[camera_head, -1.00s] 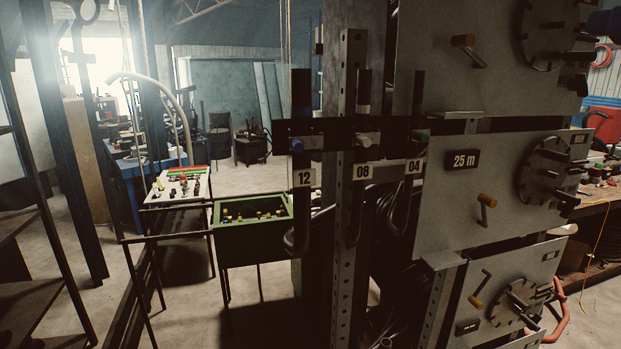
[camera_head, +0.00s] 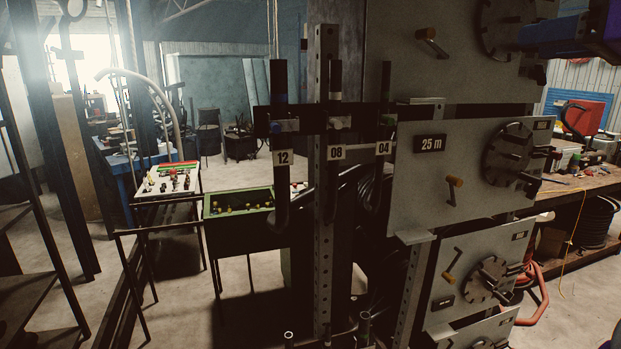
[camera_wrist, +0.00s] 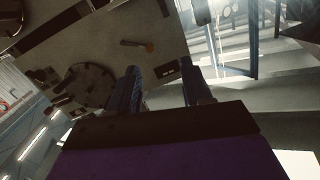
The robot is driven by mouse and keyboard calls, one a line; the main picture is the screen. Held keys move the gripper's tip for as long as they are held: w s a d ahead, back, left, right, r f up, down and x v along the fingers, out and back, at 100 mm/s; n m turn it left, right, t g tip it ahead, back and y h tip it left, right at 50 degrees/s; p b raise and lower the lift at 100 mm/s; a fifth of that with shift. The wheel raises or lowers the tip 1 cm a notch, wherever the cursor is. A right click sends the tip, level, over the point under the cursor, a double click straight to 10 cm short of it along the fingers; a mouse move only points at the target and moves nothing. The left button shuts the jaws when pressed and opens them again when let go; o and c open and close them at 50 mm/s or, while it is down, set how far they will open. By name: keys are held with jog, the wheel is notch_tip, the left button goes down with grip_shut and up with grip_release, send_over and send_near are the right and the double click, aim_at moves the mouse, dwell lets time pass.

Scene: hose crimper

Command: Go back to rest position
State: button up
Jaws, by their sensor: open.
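My gripper shows in the wrist view (camera_wrist: 168,88), its two dark fingers apart with nothing between them. Beyond the fingers is a grey reel panel with an orange-handled crank (camera_wrist: 137,44) and a dark round reel (camera_wrist: 88,88); the view is tilted. In the head view, part of my blue and dark arm (camera_head: 572,35) shows at the upper right, in front of the rack's top corner.
The hose rack (camera_head: 415,190) with panels and cranks fills the middle right. Hoses hang at labels 12, 08 and 04. A green bin (camera_head: 240,235) and a white control panel (camera_head: 168,181) stand left. A workbench (camera_head: 575,205) is at right.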

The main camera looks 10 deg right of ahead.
jog(key=w+a+f+g+y+b, duration=0.3)
jog(key=w+a+f+g, duration=0.35)
jog(key=a+f, duration=0.7)
jog(key=a+f+g+b, duration=0.2)
jog(key=a+f, duration=0.4)
jog(key=f, duration=0.3)
jog(key=a+f+g+b, duration=0.1)
jog(key=a+f+g, duration=0.1)
jog(key=a+f, duration=0.6)
jog(key=s+a+f+g+h+b, duration=0.2)
jog(key=s+f, duration=0.4)
jog(key=f, duration=0.5)
jog(key=s+a+f+g+h+b, duration=0.15)
jog(key=s+f, duration=0.35)
jog(key=f, duration=0.6)
jog(key=s+d+f+g+h+b, duration=0.2)
jog(key=s+d+f+g, duration=0.1)
jog(key=s+f, duration=1.2)
jog(key=shift+s+d+f+g+h, duration=0.25)
jog(key=shift+f+g+h, duration=0.1)
jog(key=shift+f+g, duration=0.35)
jog(key=shift+w+a+r, duration=0.1)
jog(key=shift+r, duration=0.05)
